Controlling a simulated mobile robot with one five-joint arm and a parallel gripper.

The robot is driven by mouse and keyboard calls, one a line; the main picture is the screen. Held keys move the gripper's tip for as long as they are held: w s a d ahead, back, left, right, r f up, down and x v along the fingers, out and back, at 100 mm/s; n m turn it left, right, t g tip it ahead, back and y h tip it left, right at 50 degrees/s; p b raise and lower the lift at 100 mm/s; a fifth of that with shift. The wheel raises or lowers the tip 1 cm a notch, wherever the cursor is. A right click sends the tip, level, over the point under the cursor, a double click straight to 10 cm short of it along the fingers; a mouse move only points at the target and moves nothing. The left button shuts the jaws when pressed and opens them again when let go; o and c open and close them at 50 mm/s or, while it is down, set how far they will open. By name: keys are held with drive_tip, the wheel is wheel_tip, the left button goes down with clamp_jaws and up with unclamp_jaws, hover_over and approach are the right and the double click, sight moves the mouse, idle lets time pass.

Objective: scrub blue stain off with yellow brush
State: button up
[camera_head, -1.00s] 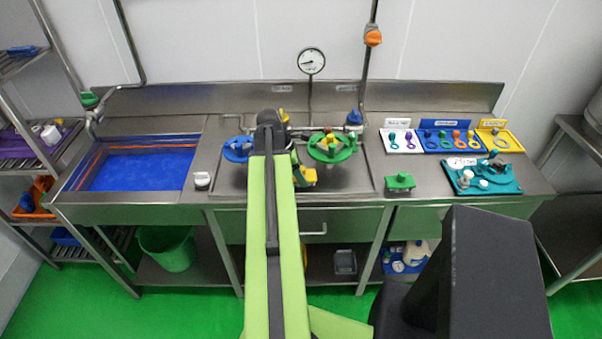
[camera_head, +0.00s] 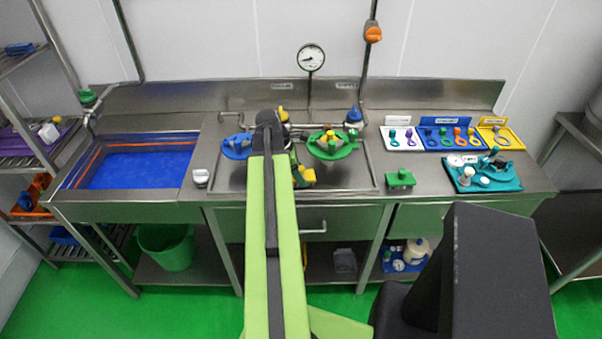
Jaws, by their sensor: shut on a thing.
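My green and black arm reaches forward from the bottom of the picture over the sunken steel basin top (camera_head: 350,180). My gripper (camera_head: 296,172) is mostly hidden behind the arm's far end. It is shut on the yellow brush (camera_head: 306,178), which shows just right of the arm, low over the basin top. Whether its bristles touch the steel cannot be told. No blue stain can be made out; part of the surface is hidden by my arm.
A blue wheel-shaped part (camera_head: 237,148) and a green one (camera_head: 341,152) stand behind the brush. A green brush-like block (camera_head: 400,179) lies to the right, a white-topped knob (camera_head: 201,177) to the left. A blue-bottomed sink (camera_head: 140,168) is far left.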

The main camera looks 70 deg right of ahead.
drive_tip(key=shift+w+a+r, duration=0.1)
drive_tip(key=shift+w+a, duration=0.2)
drive_tip(key=shift+w, duration=0.5)
drive_tip(key=shift+w+a, duration=0.3)
drive_tip(key=shift+w, duration=0.5)
drive_tip(key=shift+w, duration=0.1)
drive_tip(key=shift+w+a, duration=0.45)
drive_tip(key=shift+w, duration=0.65)
drive_tip(key=shift+w+a, duration=0.4)
drive_tip(key=shift+w, duration=0.65)
drive_tip(key=shift+w+a, duration=0.45)
drive_tip(key=shift+w, duration=0.65)
drive_tip(key=shift+f, duration=0.25)
drive_tip(key=shift+s+a+r, duration=0.1)
drive_tip(key=shift+s+d, duration=0.2)
drive_tip(key=shift+s, duration=0.55)
drive_tip(key=shift+s+d+r, duration=0.1)
drive_tip(key=shift+s+d, duration=0.15)
drive_tip(key=shift+s, duration=0.3)
drive_tip(key=shift+s+d, duration=0.25)
drive_tip(key=shift+s, duration=0.3)
drive_tip(key=shift+w+d, duration=0.1)
